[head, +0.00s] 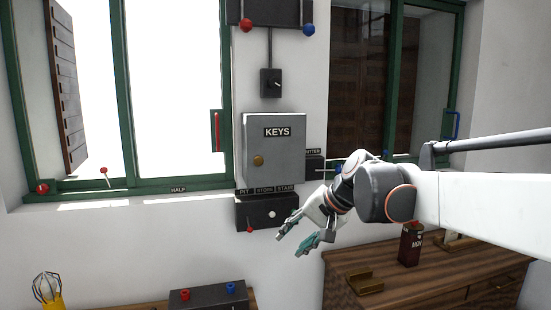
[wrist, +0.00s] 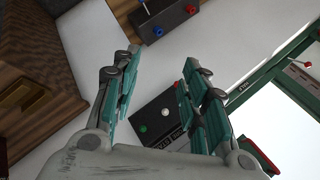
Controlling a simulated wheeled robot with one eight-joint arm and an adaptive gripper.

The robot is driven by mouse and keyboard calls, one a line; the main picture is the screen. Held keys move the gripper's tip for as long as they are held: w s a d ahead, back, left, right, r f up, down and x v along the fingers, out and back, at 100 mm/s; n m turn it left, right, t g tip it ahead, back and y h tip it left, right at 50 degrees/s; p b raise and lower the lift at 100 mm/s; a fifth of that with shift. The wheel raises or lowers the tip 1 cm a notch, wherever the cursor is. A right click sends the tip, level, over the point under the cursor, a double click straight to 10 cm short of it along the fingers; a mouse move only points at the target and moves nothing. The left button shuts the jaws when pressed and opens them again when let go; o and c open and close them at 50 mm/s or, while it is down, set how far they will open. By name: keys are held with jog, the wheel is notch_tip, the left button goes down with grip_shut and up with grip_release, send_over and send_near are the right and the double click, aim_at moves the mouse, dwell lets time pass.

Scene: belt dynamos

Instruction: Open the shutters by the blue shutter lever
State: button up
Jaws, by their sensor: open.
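A dark box (head: 315,167) with a partly covered label ending in "UTTER" is on the wall right of the KEYS cabinet. A thin lever (head: 338,169) with a blue part sticks out to its right, partly behind my wrist. Brown slatted shutters (head: 357,85) cover much of the right window. Another brown shutter (head: 68,85) stands swung aside at the left window. My gripper (head: 288,246) is open and empty, below and left of the lever, near the lower wall box. In the wrist view my spread fingers (wrist: 160,57) hold nothing; the lever is not identifiable there.
The grey KEYS cabinet (head: 273,145) and the dark lower box (head: 262,212) stand out from the wall. A wooden desk (head: 440,275) carries a dark red tin (head: 410,245). A black box with red and blue knobs (head: 207,298) stands at the bottom.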

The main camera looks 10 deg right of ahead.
jog(key=w+d+r+m+t+y+p, duration=0.1)
jog(key=w+d+r+m+p, duration=0.1)
jog(key=w+d, duration=0.3)
jog(key=w+d+r+m+y+p, duration=0.1)
jog(key=w+d+r+m, duration=0.15)
jog(key=w, duration=0.45)
jog(key=m+t+y+p, duration=0.5)
jog(key=m+t+p, duration=0.1)
jog(key=m+p, duration=0.15)
send_near(338, 170)
jog(key=x, duration=0.3)
jog(key=b+x, duration=0.1)
jog(key=x, duration=0.6)
jog(key=shift+w+d+f+b, duration=0.25)
jog(key=shift+w+b, duration=0.1)
jog(key=shift+w, duration=0.2)
jog(key=shift+r, duration=0.2)
grip_shut()
